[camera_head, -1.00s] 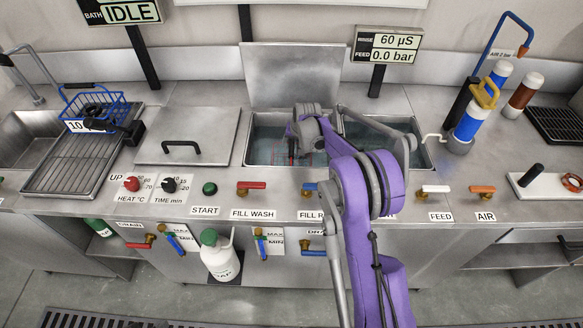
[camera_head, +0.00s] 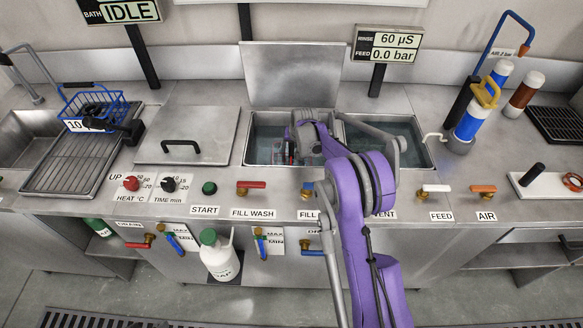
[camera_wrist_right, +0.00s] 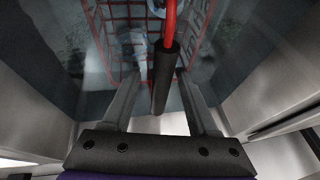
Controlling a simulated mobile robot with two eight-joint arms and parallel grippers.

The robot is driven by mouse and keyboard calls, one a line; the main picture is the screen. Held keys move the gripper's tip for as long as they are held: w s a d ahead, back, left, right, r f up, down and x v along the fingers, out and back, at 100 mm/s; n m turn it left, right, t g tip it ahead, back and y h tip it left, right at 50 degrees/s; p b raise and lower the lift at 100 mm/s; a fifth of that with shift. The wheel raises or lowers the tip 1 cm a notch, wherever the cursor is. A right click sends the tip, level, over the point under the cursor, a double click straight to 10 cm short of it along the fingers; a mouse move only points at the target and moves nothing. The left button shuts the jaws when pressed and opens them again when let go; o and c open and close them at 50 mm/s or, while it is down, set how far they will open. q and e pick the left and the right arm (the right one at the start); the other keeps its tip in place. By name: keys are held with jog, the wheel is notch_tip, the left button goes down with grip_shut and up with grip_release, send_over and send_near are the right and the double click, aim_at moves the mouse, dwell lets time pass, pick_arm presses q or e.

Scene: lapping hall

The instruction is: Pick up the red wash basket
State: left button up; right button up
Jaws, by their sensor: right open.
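The red wash basket (camera_head: 279,154) sits in the left water-filled tank, mostly hidden by my right arm in the head view. In the right wrist view its red wire mesh (camera_wrist_right: 107,40) shows below, with a red handle bar ending in a black grip (camera_wrist_right: 165,75). My right gripper (camera_wrist_right: 158,88) is open, with one finger on each side of the black grip; I cannot tell whether either touches it. In the head view this gripper (camera_head: 292,152) is over the left tank, its fingers barely visible. My left gripper is not in view.
A blue wire basket (camera_head: 75,112) with dark objects stands on the drain rack at left. A closed lid (camera_head: 190,128) lies left of the tank, and a raised panel (camera_head: 290,75) stands behind. Valve levers and labels line the front edge.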

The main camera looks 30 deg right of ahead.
grip_shut()
dwell(0.4)
dwell(1.1)
